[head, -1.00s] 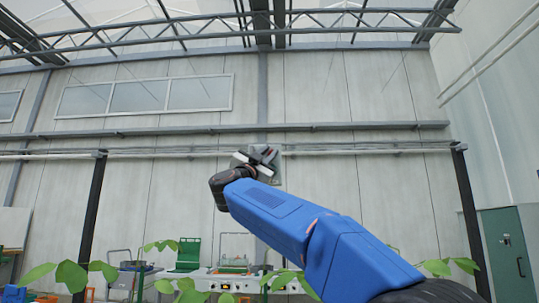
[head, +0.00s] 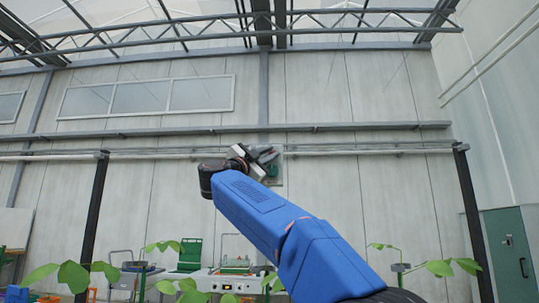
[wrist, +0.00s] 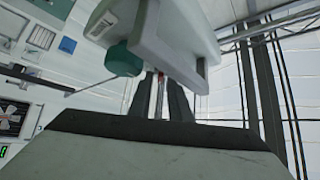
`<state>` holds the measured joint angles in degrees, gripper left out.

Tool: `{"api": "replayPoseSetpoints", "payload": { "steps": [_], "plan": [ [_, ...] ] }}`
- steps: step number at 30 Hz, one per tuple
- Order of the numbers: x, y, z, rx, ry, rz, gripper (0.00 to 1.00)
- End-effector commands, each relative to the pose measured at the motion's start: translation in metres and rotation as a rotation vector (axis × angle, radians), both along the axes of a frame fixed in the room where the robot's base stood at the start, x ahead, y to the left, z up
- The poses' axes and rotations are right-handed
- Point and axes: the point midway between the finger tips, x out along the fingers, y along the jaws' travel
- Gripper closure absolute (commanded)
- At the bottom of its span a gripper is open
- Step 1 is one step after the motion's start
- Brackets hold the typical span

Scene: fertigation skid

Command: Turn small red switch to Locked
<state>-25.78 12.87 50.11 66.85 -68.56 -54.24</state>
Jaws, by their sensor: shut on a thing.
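My gripper (head: 265,155) is raised in front of a grey panel on the far wall in the head view. In the wrist view its two dark fingers (wrist: 163,98) point away from the camera. A thin red piece (wrist: 160,92), likely the small red switch, shows between them, and the fingers are shut on it. Most of it is hidden by the fingers and the pale housing above. Which position it is turned to cannot be read. In the head view my gripper hides the switch.
The pale housing (wrist: 165,40) fills the upper middle of the wrist view, close to my fingers. A teal knob-like part (wrist: 124,60) with a thin rod is beside it. Left of that are buttons and a display (wrist: 12,117). Plants and a bench (head: 228,282) stand low in the head view.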

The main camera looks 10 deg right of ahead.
Motion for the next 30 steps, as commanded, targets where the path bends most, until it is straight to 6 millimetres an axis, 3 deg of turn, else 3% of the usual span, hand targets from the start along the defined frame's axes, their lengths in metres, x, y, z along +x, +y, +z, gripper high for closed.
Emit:
{"api": "replayPoseSetpoints", "payload": {
  "steps": [1, 2, 3, 17, 30],
  "plan": [
    [0.000, 0.000, 0.000, 0.000, 0.001, 0.001, 1.00],
    [0.000, 0.000, 0.000, 0.000, 0.001, 0.001, 0.78],
    [0.000, 0.000, 0.000, 0.000, 0.001, 0.001, 0.75],
    [-0.006, 0.010, -0.006, 0.000, 0.001, 0.002, 0.75],
    [-0.050, 0.069, -0.048, -0.002, 0.001, 0.004, 0.75]
  ]
}}
